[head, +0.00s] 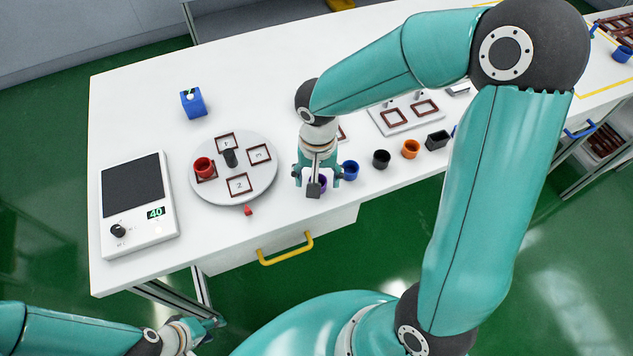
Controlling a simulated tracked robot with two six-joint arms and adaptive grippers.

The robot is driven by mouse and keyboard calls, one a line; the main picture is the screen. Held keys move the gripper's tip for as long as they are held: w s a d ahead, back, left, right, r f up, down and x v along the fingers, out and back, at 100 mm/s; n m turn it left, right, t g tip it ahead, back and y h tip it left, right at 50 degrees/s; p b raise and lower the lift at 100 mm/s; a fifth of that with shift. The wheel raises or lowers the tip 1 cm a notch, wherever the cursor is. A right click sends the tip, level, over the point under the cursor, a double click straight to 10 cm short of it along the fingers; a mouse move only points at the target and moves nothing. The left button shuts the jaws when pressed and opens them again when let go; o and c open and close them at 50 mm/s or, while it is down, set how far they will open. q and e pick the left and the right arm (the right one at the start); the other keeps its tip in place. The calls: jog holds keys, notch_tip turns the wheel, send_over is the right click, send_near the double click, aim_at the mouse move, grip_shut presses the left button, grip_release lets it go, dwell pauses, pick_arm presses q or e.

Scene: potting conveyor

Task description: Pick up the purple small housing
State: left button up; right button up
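The purple small housing (322,182) stands near the front edge of the white table, mostly hidden by my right gripper. My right gripper (318,178) points down over it, its fingers spread to either side. I cannot tell whether they touch the housing. My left gripper (207,325) is at the lower left, below the table front, away from the housing. Its fingertips are too small to tell whether it is open or shut.
To the right stand a blue housing (350,170), a black one (381,159), an orange one (410,148) and a dark square one (437,140). To the left are a round turntable (205,152) with a red cup (204,168), and a scale (137,235).

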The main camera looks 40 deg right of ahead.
jog(key=shift+f, duration=0.7)
jog(key=c, duration=0.9)
jog(key=shift+r, duration=0.1)
